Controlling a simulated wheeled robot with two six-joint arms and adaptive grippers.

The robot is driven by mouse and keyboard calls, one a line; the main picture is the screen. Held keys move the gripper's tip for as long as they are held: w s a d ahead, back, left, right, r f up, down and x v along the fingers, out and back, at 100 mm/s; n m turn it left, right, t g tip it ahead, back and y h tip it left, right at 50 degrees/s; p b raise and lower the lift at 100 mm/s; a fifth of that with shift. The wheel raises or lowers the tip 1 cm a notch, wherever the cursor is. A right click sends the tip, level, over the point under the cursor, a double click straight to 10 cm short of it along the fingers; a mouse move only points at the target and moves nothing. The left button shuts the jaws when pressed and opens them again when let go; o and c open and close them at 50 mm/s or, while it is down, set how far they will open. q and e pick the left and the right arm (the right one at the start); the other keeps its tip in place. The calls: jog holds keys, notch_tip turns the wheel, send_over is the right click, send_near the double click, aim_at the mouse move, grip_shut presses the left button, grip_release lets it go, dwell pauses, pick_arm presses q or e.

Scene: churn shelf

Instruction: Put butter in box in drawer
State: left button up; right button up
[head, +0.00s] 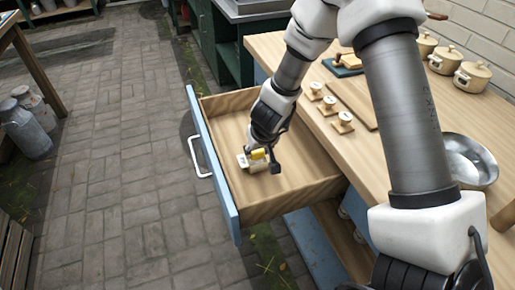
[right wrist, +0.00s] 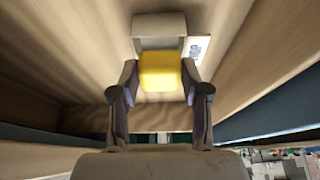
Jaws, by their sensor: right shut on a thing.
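The drawer (head: 285,203) stands pulled out from the wooden counter, with a blue front and a white handle. A small pale box (head: 242,162) sits inside it; in the right wrist view the box (right wrist: 160,22) shows an open side behind the butter. My right gripper (head: 264,160) reaches down into the drawer. It is shut on the yellow butter (head: 258,154), which also shows between the fingers in the right wrist view (right wrist: 160,72). The butter is at the box; whether it touches the box is unclear. My left gripper is out of view.
The counter (head: 410,125) holds several small wooden pieces with white labels (head: 343,122), a metal bowl (head: 478,165) and several lidded pots (head: 472,76). The drawer floor around the box is clear. Milk cans (head: 30,138) stand on the paved floor at the left.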

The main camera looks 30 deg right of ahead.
dwell(0.4)
dwell(0.6)
jog(key=shift+p, duration=0.45)
jog(key=shift+f+b, duration=0.75)
jog(key=shift+f, duration=0.15)
jog(key=shift+r+p, duration=0.1)
jog(key=shift+p, duration=0.25)
dwell(0.4)
